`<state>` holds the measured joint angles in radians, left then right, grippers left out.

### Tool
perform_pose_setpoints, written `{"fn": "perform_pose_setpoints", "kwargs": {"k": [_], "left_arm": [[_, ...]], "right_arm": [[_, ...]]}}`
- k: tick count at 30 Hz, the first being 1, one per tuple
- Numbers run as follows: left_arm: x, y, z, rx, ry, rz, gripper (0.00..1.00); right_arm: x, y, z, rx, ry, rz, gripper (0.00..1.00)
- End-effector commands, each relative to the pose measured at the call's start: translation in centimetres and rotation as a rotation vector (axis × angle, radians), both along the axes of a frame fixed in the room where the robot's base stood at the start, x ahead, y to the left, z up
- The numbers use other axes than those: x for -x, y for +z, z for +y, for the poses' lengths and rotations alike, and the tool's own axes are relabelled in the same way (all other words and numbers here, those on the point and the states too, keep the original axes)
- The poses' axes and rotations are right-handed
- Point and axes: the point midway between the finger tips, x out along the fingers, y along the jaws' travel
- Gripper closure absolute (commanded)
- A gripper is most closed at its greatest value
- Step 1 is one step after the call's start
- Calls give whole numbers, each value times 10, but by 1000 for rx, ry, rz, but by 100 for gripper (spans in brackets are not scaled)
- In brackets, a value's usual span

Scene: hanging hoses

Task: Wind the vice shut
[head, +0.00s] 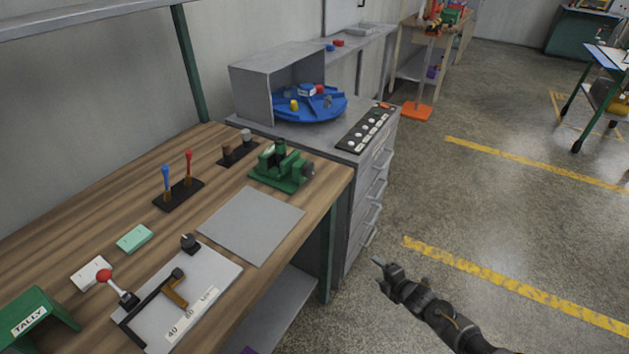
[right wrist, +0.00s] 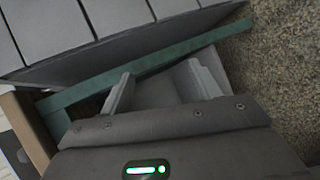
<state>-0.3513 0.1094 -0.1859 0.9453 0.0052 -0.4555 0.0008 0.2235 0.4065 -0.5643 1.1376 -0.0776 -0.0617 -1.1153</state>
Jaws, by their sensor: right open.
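The green vice (head: 281,169) stands near the far right corner of the wooden workbench, in the head view. A dark grey round part (head: 307,170) shows at its right end; I cannot make out a handle or how wide the jaws stand. My right gripper (head: 380,263) is off the bench, over the floor to the right of and below the vice in the picture, apart from it. In the right wrist view its two pale fingers (right wrist: 160,92) are spread with nothing between them. My left gripper is in neither view.
A grey mat (head: 250,224) lies in front of the vice. Red and blue levers (head: 178,194) stand left of it. The grey drawer cabinet (head: 368,190) adjoins the bench, carrying a blue turntable (head: 318,107).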

Motion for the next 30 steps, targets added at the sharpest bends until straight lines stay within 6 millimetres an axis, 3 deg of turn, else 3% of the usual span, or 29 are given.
{"fn": "perform_pose_setpoints", "kwargs": {"k": [1,3,6,10,13,17,25,30], "left_arm": [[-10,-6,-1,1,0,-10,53],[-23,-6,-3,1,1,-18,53],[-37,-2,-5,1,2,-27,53],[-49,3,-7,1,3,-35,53],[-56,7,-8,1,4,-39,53],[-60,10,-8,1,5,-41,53],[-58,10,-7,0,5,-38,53],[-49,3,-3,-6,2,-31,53]], "right_arm": [[-41,54,13,141,156,-186,37],[-73,129,36,365,361,-442,37],[-85,214,67,660,581,-770,37],[-76,284,94,953,747,-1091,37],[-64,314,105,1102,815,-1254,37],[-55,333,113,1207,854,-1365,37],[-56,338,120,1230,861,-1393,37],[-71,340,141,1227,860,-1392,37]]}}
